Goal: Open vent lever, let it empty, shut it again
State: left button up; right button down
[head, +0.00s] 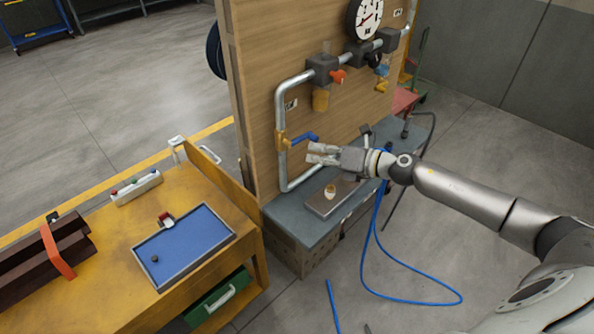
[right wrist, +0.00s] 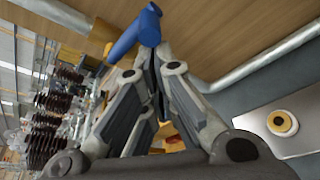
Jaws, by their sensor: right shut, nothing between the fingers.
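The blue lever (head: 303,138) sits on a brass valve (head: 282,140) in the vertical stretch of pipe on the wooden panel. It points right, across the pipe. My right gripper (head: 310,154) is shut and empty, just below and in front of the lever. In the right wrist view the blue lever (right wrist: 136,32) shows just beyond my fingertips (right wrist: 150,60); I cannot tell whether they touch it. A round pressure gauge (head: 367,18) is on the pipe above; its reading is too small to tell. My left gripper is not in view.
A red knob (head: 338,76) and brass-coloured bowls hang on the upper pipe. A grey bench (head: 285,212) below bears a metal plate (head: 322,205) with a small round piece. A yellow-topped workbench (head: 110,235) with a blue tray stands left. A blue hose (head: 371,245) lies on the floor.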

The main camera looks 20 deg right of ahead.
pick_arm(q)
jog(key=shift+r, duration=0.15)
pick_arm(e)
jog(key=shift+w+d+r, duration=0.1)
jog(key=shift+d+r, duration=0.05)
jog(key=shift+r, duration=0.1)
dwell(0.3)
